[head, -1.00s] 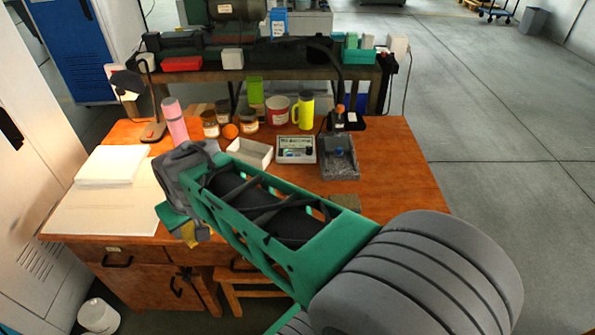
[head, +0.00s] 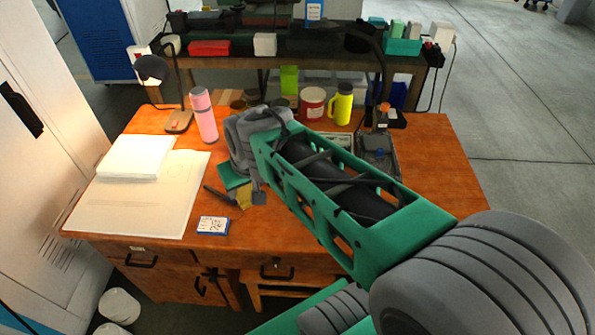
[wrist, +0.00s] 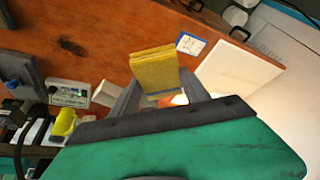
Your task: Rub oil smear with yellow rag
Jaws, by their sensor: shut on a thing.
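My gripper (head: 245,192) is shut on the yellow rag (head: 243,197) and holds it over the front part of the wooden table. In the wrist view the rag (wrist: 154,70) is a folded, ridged yellow block standing out from between the grey fingers (wrist: 155,96). In the head view the grey wrist and green parts hide most of it. I cannot tell whether it touches the table. A dark smudge (wrist: 70,46) on the wood in the wrist view may be the oil smear; it lies apart from the rag, to its left. My arm covers that area in the head view.
A blue-and-white card (head: 213,226) lies near the front edge. A large paper sheet (head: 130,205) covers the left side. A pink bottle (head: 203,115), red tub (head: 312,104) and yellow flask (head: 341,103) stand at the back; a grey tray (head: 378,157) is behind my arm.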

